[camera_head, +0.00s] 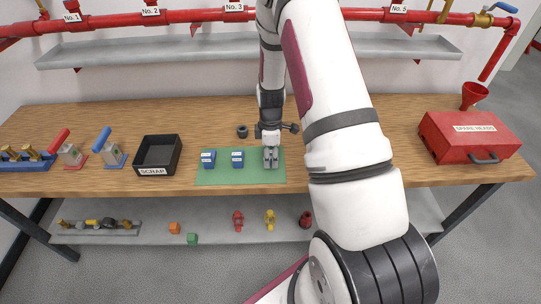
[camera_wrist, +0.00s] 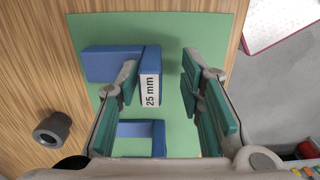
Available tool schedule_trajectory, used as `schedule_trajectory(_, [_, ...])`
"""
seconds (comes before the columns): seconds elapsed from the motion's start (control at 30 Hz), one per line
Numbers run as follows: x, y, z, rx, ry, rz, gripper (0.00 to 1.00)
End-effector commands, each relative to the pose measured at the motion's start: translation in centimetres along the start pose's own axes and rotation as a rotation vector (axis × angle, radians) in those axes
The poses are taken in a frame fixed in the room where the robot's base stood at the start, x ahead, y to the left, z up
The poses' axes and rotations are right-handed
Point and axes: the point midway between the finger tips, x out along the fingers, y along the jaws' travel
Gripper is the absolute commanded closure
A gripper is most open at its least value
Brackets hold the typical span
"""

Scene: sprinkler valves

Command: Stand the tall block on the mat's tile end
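A green mat (camera_head: 222,180) lies near the front edge of the wooden bench, and also shows in the wrist view (camera_wrist: 200,30). Two blue blocks with white labels, a left one (camera_head: 208,158) and a right one (camera_head: 237,159), rest on it in the head view. In the wrist view a blue block (camera_wrist: 105,64) has a face marked "25 mm", and a second blue shape (camera_wrist: 158,137) is partly hidden below it. I cannot tell which block is the tall one. My gripper (camera_head: 271,160) is over the mat's right end; its teal-padded fingers (camera_wrist: 160,75) are apart. No tile is distinguishable.
A dark ring (camera_head: 242,131) stands just behind the mat. The black scrap tray (camera_head: 158,155) is to the left, and a red spare-heads box (camera_head: 470,138) is far right. A shelf (camera_head: 160,52) and red pipe (camera_head: 190,15) run behind. Bare bench separates tray and mat.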

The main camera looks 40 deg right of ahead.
Motion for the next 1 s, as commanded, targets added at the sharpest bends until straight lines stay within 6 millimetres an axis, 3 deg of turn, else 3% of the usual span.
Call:
schedule_trajectory(0.33, [-1.2, 0.1, -0.1, 0.0, 0.001, 0.002, 0.66])
schedule_trajectory(0.8, [-9.8, 0.1, -0.1, 0.0, 0.001, 0.004, 0.66])
schedule_trajectory(1.0, [-11.9, 0.0, 0.0, 0.0, 0.001, 0.001, 0.66])
